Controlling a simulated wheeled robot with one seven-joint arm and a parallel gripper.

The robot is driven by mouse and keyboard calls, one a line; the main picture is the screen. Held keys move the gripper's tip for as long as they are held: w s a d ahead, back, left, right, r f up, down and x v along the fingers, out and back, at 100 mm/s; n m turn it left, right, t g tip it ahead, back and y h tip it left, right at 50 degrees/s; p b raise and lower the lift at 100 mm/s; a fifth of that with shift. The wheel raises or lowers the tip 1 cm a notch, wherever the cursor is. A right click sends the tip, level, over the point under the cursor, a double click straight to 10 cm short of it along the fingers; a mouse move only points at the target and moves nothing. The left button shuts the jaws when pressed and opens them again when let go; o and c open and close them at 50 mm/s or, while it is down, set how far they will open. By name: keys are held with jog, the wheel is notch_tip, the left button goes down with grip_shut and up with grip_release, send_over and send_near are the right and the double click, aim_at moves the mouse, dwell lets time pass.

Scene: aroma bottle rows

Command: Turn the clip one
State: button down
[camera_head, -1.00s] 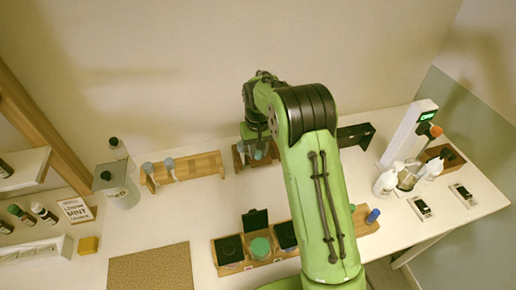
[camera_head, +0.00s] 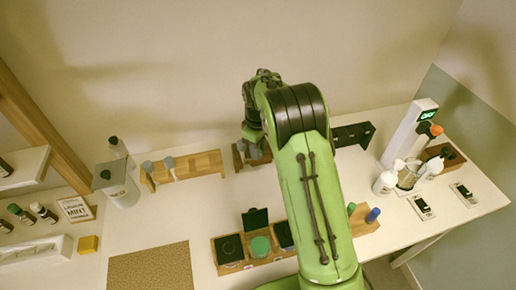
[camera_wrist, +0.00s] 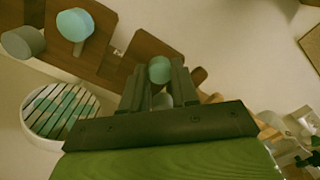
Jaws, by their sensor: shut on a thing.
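My gripper (camera_wrist: 158,88) points down with its two dark fingers closed around a small teal round-topped piece (camera_wrist: 159,70). This piece sits at the edge of a dark brown wooden rack (camera_wrist: 150,48). I cannot tell from its shape whether it is the clip. A light blue round knob (camera_wrist: 75,24) and a grey one (camera_wrist: 22,43) stand to the left along the rack. In the head view the brown rack (camera_head: 238,160) is at the back middle of the table, and my arm partly hides it and the gripper.
A round white dish with striped slats (camera_wrist: 60,108) is close to the gripper's left. A light wooden rack (camera_head: 205,165) stands left of the brown one, a black rack (camera_head: 352,134) to the right. A wooden holder with dark and green discs (camera_head: 225,268) lies in front.

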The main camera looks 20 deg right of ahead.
jog(key=shift+n, duration=0.3)
jog(key=c, duration=0.9)
grip_release()
jog(key=shift+o, duration=0.2)
jog(key=shift+r, duration=0.1)
notch_tip(320, 180, up, 16)
jog(key=p, duration=0.2)
jog(key=shift+f, duration=0.2)
